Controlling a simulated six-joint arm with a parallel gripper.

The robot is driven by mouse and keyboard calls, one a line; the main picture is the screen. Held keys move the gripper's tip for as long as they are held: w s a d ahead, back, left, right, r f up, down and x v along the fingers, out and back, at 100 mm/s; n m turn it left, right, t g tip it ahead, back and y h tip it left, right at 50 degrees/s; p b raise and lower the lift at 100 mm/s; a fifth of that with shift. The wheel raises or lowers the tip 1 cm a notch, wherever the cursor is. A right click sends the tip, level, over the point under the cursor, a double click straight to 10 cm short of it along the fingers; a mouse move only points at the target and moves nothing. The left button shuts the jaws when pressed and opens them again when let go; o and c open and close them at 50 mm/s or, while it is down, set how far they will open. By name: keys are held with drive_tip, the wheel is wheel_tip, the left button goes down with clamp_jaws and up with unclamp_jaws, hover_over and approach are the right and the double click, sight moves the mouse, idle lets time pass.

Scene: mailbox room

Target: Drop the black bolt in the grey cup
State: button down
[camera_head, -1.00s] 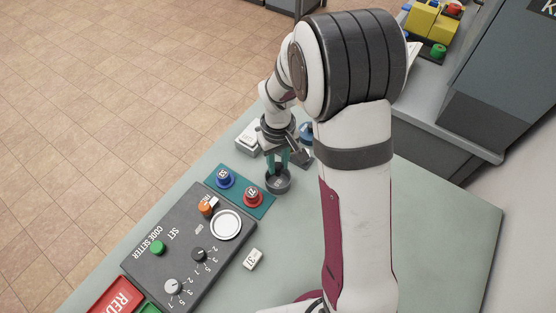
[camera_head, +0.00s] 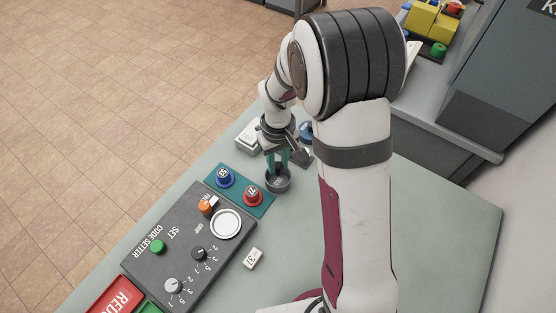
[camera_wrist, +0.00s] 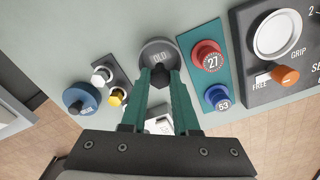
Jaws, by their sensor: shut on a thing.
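The grey cup (camera_head: 278,181) stands on the table beside the teal plate; in the wrist view it shows as a grey round cup (camera_wrist: 158,48) with lettering inside that reads like "OLD". My gripper (camera_head: 277,165) points down at the cup, its teal fingers over the cup's near side. In the wrist view the fingertips (camera_wrist: 160,78) are closed together on the small black bolt (camera_wrist: 160,72), held at or just over the cup's rim. Whether the bolt touches the cup I cannot tell.
A teal plate (camera_head: 234,200) holds a blue knob (camera_head: 225,178) and a red knob (camera_head: 253,196). A dark control box (camera_head: 178,245) sits to the left. A small rack (camera_wrist: 109,78) with silver and yellow pieces and a blue round thing (camera_wrist: 81,99) stand close by.

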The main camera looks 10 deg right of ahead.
drive_tip(key=shift+f, duration=0.25)
drive_tip(key=shift+f, duration=0.6)
drive_tip(key=shift+c, duration=1.7)
unclamp_jaws()
